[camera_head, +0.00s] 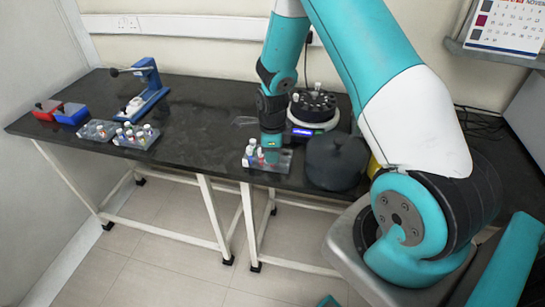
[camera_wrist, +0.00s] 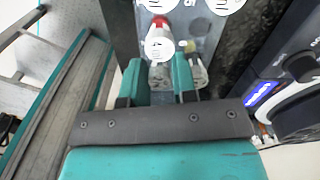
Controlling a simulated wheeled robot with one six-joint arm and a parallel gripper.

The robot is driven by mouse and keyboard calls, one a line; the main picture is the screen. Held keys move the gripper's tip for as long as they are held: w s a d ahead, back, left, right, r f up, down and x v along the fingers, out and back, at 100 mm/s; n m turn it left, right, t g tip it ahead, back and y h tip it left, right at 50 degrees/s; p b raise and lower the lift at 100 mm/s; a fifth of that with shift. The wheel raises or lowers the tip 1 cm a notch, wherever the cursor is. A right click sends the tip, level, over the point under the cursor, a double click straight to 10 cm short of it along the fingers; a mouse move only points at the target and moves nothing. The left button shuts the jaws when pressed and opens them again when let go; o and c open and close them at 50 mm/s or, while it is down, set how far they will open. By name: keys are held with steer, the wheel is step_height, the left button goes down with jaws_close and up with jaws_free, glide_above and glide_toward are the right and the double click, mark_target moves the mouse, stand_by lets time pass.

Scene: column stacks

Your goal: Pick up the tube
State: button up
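In the wrist view, my gripper (camera_wrist: 159,72) has its two teal fingers apart. Another tube (camera_wrist: 196,70) with a yellowish top stands just right of the right finger. In the head view, my gripper (camera_head: 271,154) points down over a clear rack (camera_head: 283,168) on the table's front edge. Several small tubes (camera_head: 250,155) stand at the rack's left; my gripper hides part of it.
A round black device (camera_head: 312,104) with a lit display stands behind the rack, and a dark rounded lid (camera_head: 336,160) sits close at its right. Two more racks (camera_head: 137,138), a blue press (camera_head: 151,90) and red and blue boxes (camera_head: 71,114) are at left. The table's middle is clear.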

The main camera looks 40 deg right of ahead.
steer(key=shift+s+f, duration=0.1)
steer(key=shift+f, duration=0.05)
jaws_close()
